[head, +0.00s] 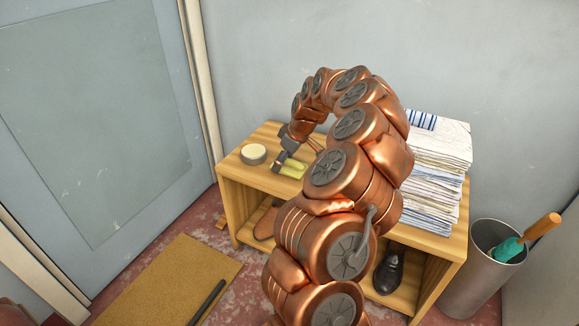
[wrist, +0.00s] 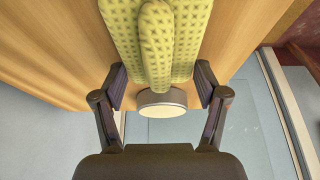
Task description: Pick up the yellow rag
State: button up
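The yellow rag (head: 293,168) lies on top of the wooden bench, with my gripper partly over it in the head view. In the wrist view the rag (wrist: 155,45) is yellow-green with a dark dotted pattern and a raised fold along its middle. My gripper (head: 280,163) is low over the bench top at the rag. In the wrist view its two fingers (wrist: 161,86) are spread apart, one towards each side of the rag, with the raised fold between them. I cannot tell whether the fingertips touch the rag.
A round grey tin (head: 253,154) with a cream top stands close left of the rag. Shoes (head: 389,272) sit on the lower shelf. A metal bin (head: 484,270) stands at right, a doormat (head: 165,285) at left.

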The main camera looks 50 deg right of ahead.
jog(key=c, duration=0.4)
jog(key=shift+r, duration=0.1)
notch_tip(320, 180, up, 3)
jog(key=shift+r+p, duration=0.15)
jog(key=shift+p, duration=0.9)
jog(key=shift+s+r, duration=0.1)
jog(key=shift+r, duration=0.05)
jog(key=s+a+p, duration=0.1)
jog(key=s+a, duration=0.2)
jog(key=s, duration=0.1)
jog(key=s+a+p, duration=0.1)
jog(key=s+a, duration=0.2)
jog(key=s, duration=0.1)
jog(key=s+a+r+p, duration=0.1)
jog(key=s+a, duration=0.2)
jog(key=s, duration=0.2)
jog(key=shift+r+p, duration=0.1)
jog(key=shift+p, duration=0.25)
